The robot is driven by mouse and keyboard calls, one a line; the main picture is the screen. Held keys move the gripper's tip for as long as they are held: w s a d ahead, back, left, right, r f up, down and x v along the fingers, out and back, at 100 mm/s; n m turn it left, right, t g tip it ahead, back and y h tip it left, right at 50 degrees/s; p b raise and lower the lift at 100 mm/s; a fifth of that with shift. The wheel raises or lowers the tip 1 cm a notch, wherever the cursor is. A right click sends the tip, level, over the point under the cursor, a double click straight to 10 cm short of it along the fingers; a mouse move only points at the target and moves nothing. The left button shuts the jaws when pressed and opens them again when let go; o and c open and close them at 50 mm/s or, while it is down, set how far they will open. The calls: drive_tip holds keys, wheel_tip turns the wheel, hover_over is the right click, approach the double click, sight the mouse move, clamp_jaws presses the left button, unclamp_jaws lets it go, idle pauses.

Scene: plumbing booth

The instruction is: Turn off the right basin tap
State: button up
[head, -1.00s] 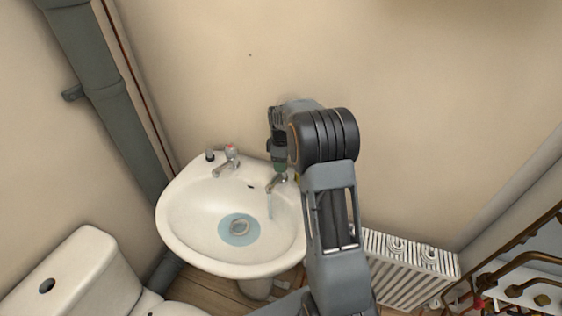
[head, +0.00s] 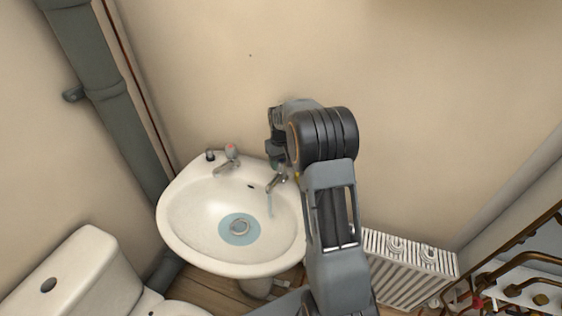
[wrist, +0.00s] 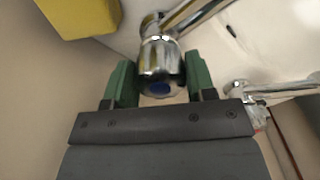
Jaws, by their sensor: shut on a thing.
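The right basin tap (head: 277,181) is chrome and stands at the back right of the white basin (head: 172,226). A stream of water runs from its spout into the bowl. In the wrist view its round chrome handle (wrist: 161,62) with a blue centre sits between the green fingers of my gripper (wrist: 161,84). The gripper is shut on this handle from above. In the head view my arm hides most of the gripper and the tap handle.
The left tap (head: 228,160) with a red-marked top and a dark plug (head: 210,155) are at the basin's back left. A yellow block (wrist: 82,14) lies close to the gripper. The wall (head: 210,70) is just behind. A radiator (head: 405,268) stands to the right.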

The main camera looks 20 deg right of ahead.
drive_tip(key=m, duration=0.6)
drive_tip(key=shift+m, duration=0.3)
drive_tip(key=m, duration=0.5)
idle(0.5)
drive_tip(key=o, duration=0.9)
wheel_tip(320, 180, up, 14)
drive_tip(key=shift+f, duration=0.1)
idle(0.6)
